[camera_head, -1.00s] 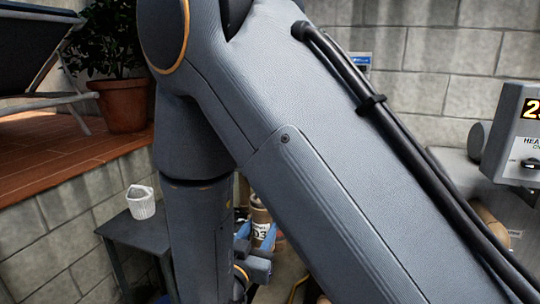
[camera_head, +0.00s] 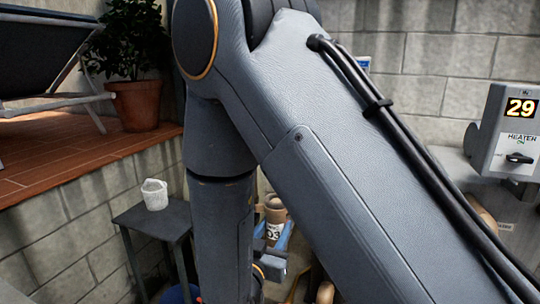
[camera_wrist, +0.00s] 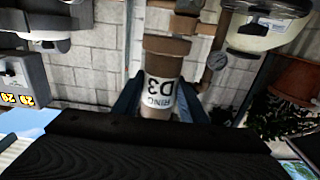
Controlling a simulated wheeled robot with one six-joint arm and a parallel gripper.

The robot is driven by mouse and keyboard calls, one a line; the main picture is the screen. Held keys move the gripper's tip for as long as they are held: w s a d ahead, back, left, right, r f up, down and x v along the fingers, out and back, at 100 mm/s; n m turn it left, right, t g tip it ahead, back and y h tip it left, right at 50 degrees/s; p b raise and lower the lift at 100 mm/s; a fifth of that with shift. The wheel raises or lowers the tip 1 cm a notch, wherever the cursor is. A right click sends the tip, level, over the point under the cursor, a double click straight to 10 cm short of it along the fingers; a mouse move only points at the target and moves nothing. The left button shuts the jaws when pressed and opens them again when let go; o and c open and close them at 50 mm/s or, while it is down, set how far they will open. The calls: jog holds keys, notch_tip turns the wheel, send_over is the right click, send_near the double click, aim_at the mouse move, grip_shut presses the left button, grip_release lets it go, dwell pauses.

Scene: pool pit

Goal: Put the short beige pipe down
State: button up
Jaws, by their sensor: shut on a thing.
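The short beige pipe (camera_head: 275,209) has a brown collar and a white label with "D3" on it. My gripper (camera_head: 273,241) has blue fingers, one on each side of the pipe, and is shut on it. In the head view my arm covers part of the gripper, and the pipe's lower end is hard to see. In the wrist view the pipe (camera_wrist: 166,67) stands between the blue fingers (camera_wrist: 164,100), its "RING D3" label upside down. No surface shows touching the pipe.
A raised wooden deck (camera_head: 70,160) holds a potted plant (camera_head: 137,104). A grey heater box (camera_head: 507,140) reading 29 is at right. The wrist view shows a gauge (camera_wrist: 217,60).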

jog(key=w+d+f, duration=0.3)
jog(key=d, duration=0.6)
jog(key=w+d+f+y+b, duration=0.1)
jog(key=w+d+f, duration=0.2)
jog(key=d, duration=0.6)
jog(key=shift+w+d+f+n, duration=0.15)
jog(key=shift+d+f+n, duration=0.15)
jog(key=shift+f, duration=0.4)
